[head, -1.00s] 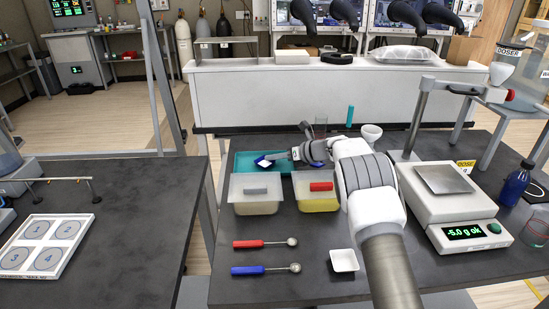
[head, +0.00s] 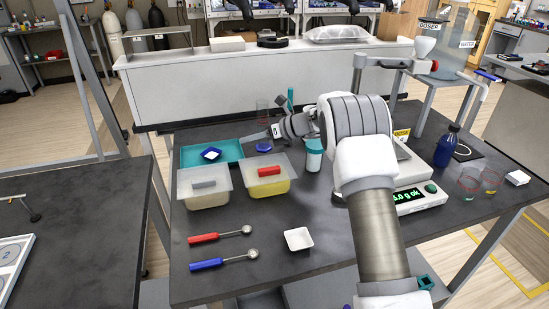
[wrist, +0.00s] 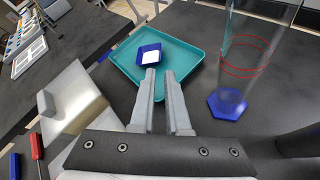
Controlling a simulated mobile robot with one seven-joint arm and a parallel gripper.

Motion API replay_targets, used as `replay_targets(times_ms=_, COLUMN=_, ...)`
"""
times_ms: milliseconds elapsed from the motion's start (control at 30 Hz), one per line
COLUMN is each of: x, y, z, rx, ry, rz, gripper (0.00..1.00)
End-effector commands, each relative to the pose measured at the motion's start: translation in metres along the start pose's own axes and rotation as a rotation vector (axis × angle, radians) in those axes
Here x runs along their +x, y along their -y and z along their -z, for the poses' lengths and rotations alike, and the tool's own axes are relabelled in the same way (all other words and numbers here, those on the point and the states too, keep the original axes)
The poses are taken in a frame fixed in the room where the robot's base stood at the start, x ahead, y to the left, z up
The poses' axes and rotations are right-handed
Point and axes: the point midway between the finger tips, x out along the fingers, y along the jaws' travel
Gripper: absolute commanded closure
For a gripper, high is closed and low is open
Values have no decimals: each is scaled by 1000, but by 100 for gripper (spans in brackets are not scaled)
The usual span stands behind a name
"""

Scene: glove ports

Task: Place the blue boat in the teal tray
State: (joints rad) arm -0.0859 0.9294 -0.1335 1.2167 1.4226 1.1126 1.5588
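The blue boat (head: 210,154), a small blue dish with a white inside, lies in the teal tray (head: 232,146) at the back left of the dark bench. In the wrist view the boat (wrist: 148,54) rests inside the tray (wrist: 190,55), a little tilted in look, just beyond my fingertips. My gripper (wrist: 159,73) has its two fingers apart with a narrow empty gap between them. In the head view my gripper (head: 244,139) is at the tray's right side, clear of the boat.
A clear cylinder with red rings and a blue base (wrist: 228,104) stands right of my fingers. Two lidded tubs (head: 205,198) (head: 268,188) stand in front of the tray. Two spoons (head: 218,235) (head: 222,262) and a white dish (head: 299,239) lie nearer the front.

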Motion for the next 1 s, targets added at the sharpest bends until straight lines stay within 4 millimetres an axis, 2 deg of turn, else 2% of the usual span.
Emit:
replay_targets(times_ms=167, x=-4, y=-3, z=-2, rx=-16, ry=-5, rz=2, gripper=86)
replay_targets(times_ms=333, x=-30, y=-26, z=-14, rx=-162, ry=-53, rz=19, gripper=86)
replay_targets(times_ms=467, x=-65, y=-59, z=-21, rx=-362, ry=-128, rz=32, gripper=86)
replay_targets(times_ms=633, x=-111, y=-104, z=-20, rx=-636, ry=-239, rz=38, gripper=86)
replay_targets(times_ms=867, x=-172, y=-164, z=-2, rx=-1010, ry=-402, rz=20, gripper=86)
replay_targets(times_ms=1000, x=-207, y=-199, z=16, rx=-1237, ry=-509, rz=-6, gripper=86)
